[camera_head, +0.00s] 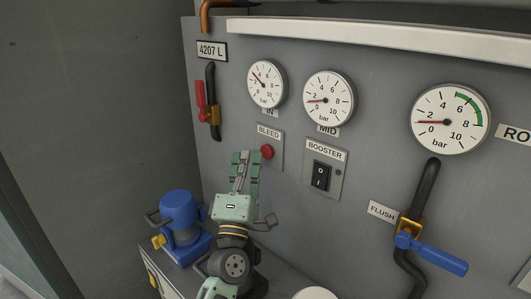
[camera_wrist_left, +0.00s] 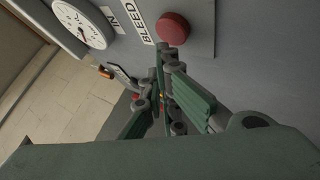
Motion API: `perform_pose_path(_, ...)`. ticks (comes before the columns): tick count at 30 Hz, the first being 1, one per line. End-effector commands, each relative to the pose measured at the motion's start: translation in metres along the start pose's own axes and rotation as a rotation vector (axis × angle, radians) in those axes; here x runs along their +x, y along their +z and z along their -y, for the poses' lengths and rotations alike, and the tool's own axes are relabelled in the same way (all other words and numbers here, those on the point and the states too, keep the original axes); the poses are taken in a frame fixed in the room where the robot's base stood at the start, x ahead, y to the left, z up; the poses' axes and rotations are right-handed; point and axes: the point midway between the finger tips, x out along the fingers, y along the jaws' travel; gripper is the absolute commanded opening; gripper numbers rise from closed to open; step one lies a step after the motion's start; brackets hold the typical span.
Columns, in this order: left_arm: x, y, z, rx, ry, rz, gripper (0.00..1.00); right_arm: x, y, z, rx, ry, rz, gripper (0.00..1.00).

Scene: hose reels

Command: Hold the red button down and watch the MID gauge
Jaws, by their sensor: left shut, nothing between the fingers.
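The red button (camera_head: 267,151) is on the BLEED plate (camera_head: 277,159) on the grey panel. It also shows in the left wrist view (camera_wrist_left: 172,28), where it looks clear of the fingers. I see no clear contact. My right gripper is out of view.
The IN gauge (camera_head: 266,83) is left of the MID gauge. A BOOSTER switch (camera_head: 320,177) is right of the button. A red-handled valve (camera_head: 202,100), a blue FLUSH lever (camera_head: 438,256), a large gauge (camera_head: 450,119) and a blue pump (camera_head: 179,218) stand around.

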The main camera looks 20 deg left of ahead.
Motion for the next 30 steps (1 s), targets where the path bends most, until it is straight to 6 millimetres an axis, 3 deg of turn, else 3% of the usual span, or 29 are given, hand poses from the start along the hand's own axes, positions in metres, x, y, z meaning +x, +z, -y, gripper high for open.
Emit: perform_pose_path(30, 0.0059, 0.0045, 0.0044, 0.0, -0.001, 0.0, 0.0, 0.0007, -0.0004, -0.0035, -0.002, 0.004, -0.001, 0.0)
